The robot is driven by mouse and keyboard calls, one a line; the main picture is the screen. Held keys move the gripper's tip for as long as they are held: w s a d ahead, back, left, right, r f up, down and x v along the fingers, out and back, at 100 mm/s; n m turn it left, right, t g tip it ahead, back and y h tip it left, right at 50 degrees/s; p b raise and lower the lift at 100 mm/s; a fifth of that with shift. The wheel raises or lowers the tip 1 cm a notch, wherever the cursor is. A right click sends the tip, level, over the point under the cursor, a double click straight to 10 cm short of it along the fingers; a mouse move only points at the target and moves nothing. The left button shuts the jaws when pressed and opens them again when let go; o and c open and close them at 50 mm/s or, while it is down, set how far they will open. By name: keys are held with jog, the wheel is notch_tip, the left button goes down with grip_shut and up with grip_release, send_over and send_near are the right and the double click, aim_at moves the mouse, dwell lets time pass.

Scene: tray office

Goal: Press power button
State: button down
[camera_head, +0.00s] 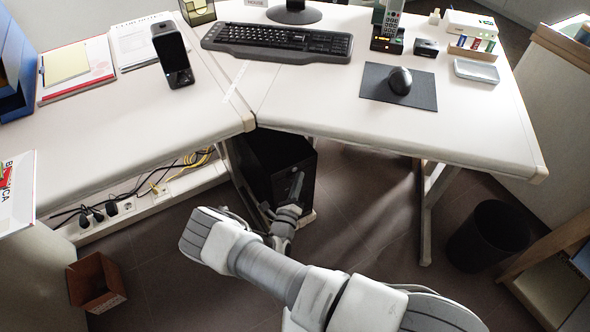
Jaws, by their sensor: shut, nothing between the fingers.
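A black computer tower (272,152) stands on the floor under the white desk, its top partly hidden by the desk. My arm reaches from the bottom of the picture up to the tower. My gripper (297,182) is shut and empty, its tips in front of the tower's dark front face. I cannot tell whether the tips touch the tower. The power button cannot be made out; it is too small or hidden by my gripper.
The white desk (330,107) overhangs the tower, with a desk leg (432,205) to the right. Cables and plugs (100,211) run along the left. A brown box (97,283) and a black bin (488,236) stand on the floor. The floor between tower and right leg is clear.

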jog(key=shift+w, duration=0.1)
jog(key=shift+w+a, duration=0.25)
jog(key=shift+w+a+b, duration=0.2)
jog(key=shift+w+b, duration=0.15)
jog(key=shift+b, duration=0.15)
dwell(0.6)
jog(key=shift+s, duration=0.1)
jog(key=shift+s+d+p, duration=0.35)
jog(key=shift+s+d, duration=0.1)
jog(key=shift+s, duration=0.15)
dwell(0.3)
jog(key=s+d, duration=0.1)
jog(key=s+d+p, duration=0.1)
jog(key=s+p, duration=0.1)
jog(key=s, duration=0.1)
jog(key=shift+s+d, duration=0.1)
jog(key=shift+d, duration=0.3)
dwell(0.7)
